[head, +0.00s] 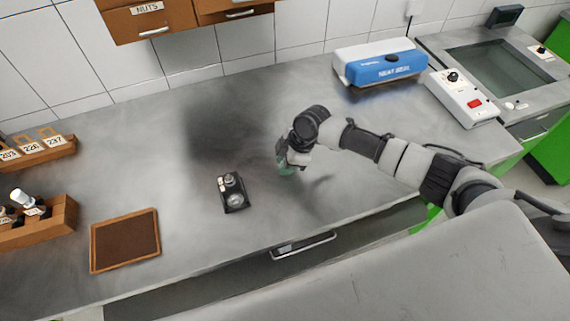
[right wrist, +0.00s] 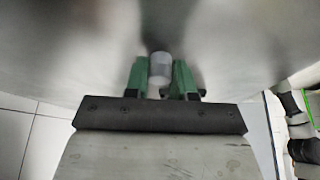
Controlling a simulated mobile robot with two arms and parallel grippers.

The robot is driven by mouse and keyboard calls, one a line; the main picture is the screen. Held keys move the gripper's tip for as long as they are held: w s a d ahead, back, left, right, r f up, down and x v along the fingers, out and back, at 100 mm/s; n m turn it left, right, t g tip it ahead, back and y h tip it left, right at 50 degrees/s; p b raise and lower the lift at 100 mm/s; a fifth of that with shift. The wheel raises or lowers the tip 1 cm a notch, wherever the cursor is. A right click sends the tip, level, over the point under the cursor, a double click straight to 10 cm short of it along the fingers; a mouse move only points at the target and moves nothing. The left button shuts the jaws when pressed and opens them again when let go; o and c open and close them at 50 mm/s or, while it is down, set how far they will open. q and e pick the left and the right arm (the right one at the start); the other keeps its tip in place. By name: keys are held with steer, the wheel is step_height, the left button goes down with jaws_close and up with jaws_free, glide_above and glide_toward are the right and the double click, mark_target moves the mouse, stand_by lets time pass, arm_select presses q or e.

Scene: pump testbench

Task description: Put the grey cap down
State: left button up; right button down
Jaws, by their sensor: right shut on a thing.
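My right gripper (head: 285,168) is over the middle of the steel bench (head: 330,225), right of a small dark device. In the right wrist view its green fingers (right wrist: 160,80) are shut on the grey cap (right wrist: 160,65), a small round-sided piece. Blurred grey bench surface fills the view beyond it. In the head view the cap is too small or hidden to make out at the fingers. I cannot tell whether the cap touches the bench. My left gripper is not in view.
The small dark device (head: 233,193) stands left of the gripper. A brown framed tray (head: 125,240) lies further left, near wooden racks (head: 40,228). A blue and white heat sealer (head: 380,63) stands at the back right. Bare bench lies between the device and the sealer.

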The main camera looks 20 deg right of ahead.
steer(key=shift+r, duration=0.45)
step_height(320, 180, up, 3)
steer(key=shift+f+b, duration=0.1)
steer(key=shift+b, duration=0.55)
steer(key=s+d+r+b, duration=0.3)
steer(key=d+r, duration=0.4)
steer(key=d, duration=0.4)
steer(key=s+a+r+m+t+h, duration=0.2)
steer(key=a+r+m, duration=0.4)
steer(key=m, duration=1)
steer(key=shift+s+a+t+h, duration=0.4)
steer(key=shift+a+t+h, duration=0.45)
steer(key=shift+h, duration=0.35)
steer(key=shift+d, duration=0.1)
